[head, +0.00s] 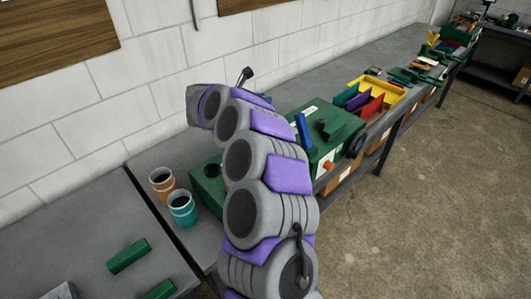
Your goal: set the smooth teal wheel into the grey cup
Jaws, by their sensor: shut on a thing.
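I cannot make out the smooth teal wheel or a grey cup in the head view. Two pots with pale rims and dark insides stand upright on the bench left of my arm: an orange one (162,183) and a teal one (182,209) in front of it. My grey and purple arm reaches up across the middle of the picture and bends at its far end.
Green blocks (128,256) lie on the near left bench (75,225), across a dark gap. A large green box (325,140) stands right of my arm. A yellow tray (390,87) with colored pieces sits farther along. The concrete floor (430,200) at right is clear.

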